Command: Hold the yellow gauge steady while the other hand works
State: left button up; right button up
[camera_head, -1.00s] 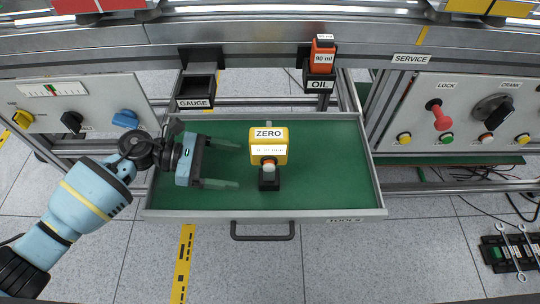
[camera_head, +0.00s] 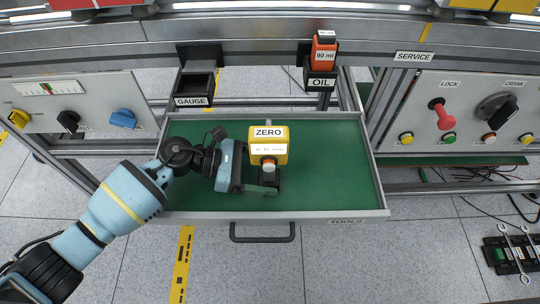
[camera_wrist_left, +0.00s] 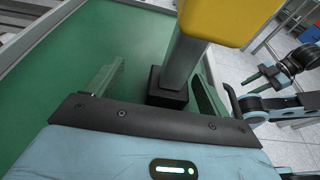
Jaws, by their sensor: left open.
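The yellow gauge (camera_head: 281,158), labelled ZERO, stands upright on a black base in the open green drawer. Its yellow body (camera_wrist_left: 225,18), stem and black base (camera_wrist_left: 163,94) also show in the left wrist view. My left gripper (camera_head: 266,175) is open at the gauge's left side, low by its stem. In the left wrist view its two green fingers (camera_wrist_left: 155,88) are spread, one either side of the stem and base. I cannot tell whether either finger touches. My right gripper (camera_wrist_left: 262,76) shows small at the right of the left wrist view; its jaw state is unclear.
The drawer (camera_head: 335,190) is otherwise bare, with free room right of the gauge. Control panels flank the drawer.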

pick_arm(q)
jog(key=c, duration=1.1)
pick_arm(e)
jog(key=shift+w, duration=0.2)
jog(key=shift+s+a, duration=0.1)
jog(key=shift+s, duration=0.2)
jog(key=shift+c, duration=0.3)
jog(key=shift+w, duration=0.15)
jog(key=c, duration=0.7)
jog(key=shift+w, duration=0.2)
grip_shut()
